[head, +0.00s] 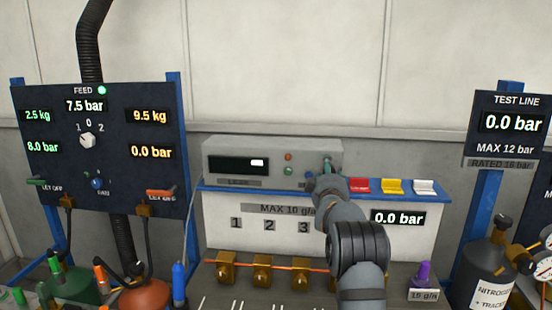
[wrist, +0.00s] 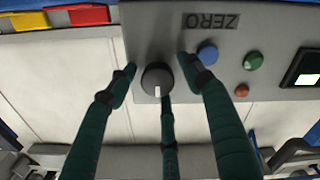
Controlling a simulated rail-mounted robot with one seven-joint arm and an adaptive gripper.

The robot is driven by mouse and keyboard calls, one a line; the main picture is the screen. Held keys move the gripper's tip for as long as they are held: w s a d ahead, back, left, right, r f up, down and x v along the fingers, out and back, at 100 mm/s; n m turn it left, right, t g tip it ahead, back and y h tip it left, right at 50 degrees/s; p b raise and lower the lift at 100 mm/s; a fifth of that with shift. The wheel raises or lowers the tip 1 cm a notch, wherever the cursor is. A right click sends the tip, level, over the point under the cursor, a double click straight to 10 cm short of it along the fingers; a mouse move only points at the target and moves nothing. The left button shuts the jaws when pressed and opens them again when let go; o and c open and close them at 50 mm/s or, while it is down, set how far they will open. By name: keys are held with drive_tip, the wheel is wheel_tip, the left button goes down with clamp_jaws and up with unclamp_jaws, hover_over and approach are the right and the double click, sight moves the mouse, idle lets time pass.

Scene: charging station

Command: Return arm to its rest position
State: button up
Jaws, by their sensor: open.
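My gripper (head: 326,172) is at the right end of the grey instrument box (head: 220,148) in the head view, with my arm reaching up to it from the lower right. In the wrist view my gripper (wrist: 158,70) has its dark green fingers spread apart around a black knob (wrist: 153,82) with a white pointer line. Gaps show between the two outer fingers and the knob; I cannot tell whether the middle finger touches it. In the head view my gripper hides the knob.
A blue button (wrist: 207,54), a green one (wrist: 253,60) and the ZERO label (wrist: 211,21) are beside the knob. Red (head: 359,185), yellow (head: 392,186) and white (head: 424,187) switches are right of my gripper. The feed panel (head: 60,165) stands left, the test line panel (head: 512,100) right.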

drive_tip(key=m+p, duration=0.2)
drive_tip(key=m, duration=0.1)
drive_tip(key=shift+d+r+m+p, duration=0.1)
drive_tip(key=shift+r+m+p, duration=0.2)
drive_tip(key=shift+r+p, duration=0.1)
drive_tip(key=m+p, duration=0.3)
drive_tip(key=p, duration=0.1)
drive_tip(key=m+p, duration=0.3)
drive_tip(key=p, duration=0.2)
drive_tip(key=shift+d+f+m+p, duration=0.15)
drive_tip(key=shift+m+p, duration=0.35)
drive_tip(key=shift+p, duration=0.65)
drive_tip(key=shift+f, duration=0.2)
